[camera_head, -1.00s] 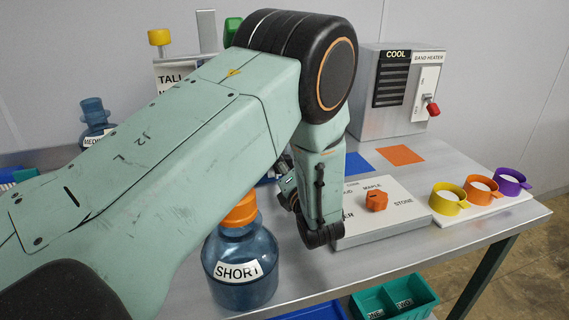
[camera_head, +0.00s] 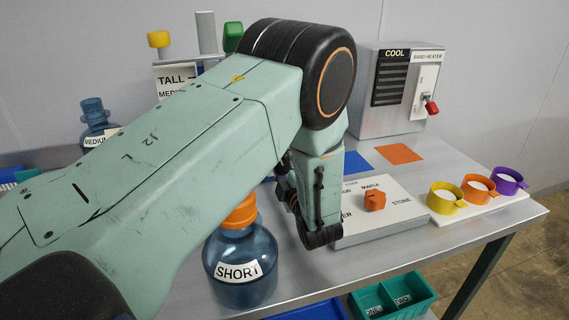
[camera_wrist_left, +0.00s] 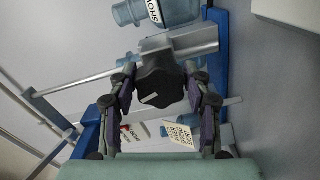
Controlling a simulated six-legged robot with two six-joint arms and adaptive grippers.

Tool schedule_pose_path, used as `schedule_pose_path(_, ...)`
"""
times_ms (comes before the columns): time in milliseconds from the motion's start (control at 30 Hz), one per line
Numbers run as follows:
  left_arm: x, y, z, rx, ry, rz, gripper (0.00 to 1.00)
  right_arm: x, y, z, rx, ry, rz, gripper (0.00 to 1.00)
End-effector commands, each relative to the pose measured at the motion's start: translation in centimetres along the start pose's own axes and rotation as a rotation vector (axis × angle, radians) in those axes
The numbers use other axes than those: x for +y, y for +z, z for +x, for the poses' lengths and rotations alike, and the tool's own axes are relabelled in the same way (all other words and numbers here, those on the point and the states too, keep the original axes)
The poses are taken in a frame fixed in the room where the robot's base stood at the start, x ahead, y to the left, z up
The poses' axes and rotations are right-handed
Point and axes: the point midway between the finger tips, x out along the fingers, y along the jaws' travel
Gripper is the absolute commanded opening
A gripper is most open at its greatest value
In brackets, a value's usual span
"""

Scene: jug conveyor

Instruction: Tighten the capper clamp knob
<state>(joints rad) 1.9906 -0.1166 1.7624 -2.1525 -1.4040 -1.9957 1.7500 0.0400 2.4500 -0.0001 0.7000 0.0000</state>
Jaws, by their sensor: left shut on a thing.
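The black clamp knob (camera_wrist_left: 158,84), lobed and with a pale line on its face, shows in the middle of the left wrist view. My left gripper (camera_wrist_left: 161,92) has a purple-padded finger on either side of it and is shut on it. A grey bar lies just behind the knob. In the head view my left arm hides the knob and the fingers; only the wrist shows. My right gripper is in neither view.
A blue SHORT jug (camera_head: 241,262) with an orange cap stands close to my left wrist. A panel with an orange dial (camera_head: 375,201), several coloured rings and a COOL band heater (camera_head: 396,90) stand to the right. A green bin (camera_head: 392,297) sits below the table's front edge.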

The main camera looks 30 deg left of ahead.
Motion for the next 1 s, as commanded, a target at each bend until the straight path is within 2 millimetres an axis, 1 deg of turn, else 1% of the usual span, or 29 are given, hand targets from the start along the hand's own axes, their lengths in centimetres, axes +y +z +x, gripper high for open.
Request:
schedule_pose_path(200,0.08,-0.18,0.1,0.006,0.001,0.118,0.18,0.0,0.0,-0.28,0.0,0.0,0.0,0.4)
schedule_pose_path(400,0.08,-0.18,0.11,0.007,0.001,0.181,0.18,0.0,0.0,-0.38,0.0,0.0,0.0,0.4)
schedule_pose_path(967,0.17,-0.17,0.14,0.008,0.003,0.206,0.18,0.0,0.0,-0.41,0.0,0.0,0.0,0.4)
schedule_pose_path(1000,0.18,-0.18,0.14,0.008,0.003,0.206,0.52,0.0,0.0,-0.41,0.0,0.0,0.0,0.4)
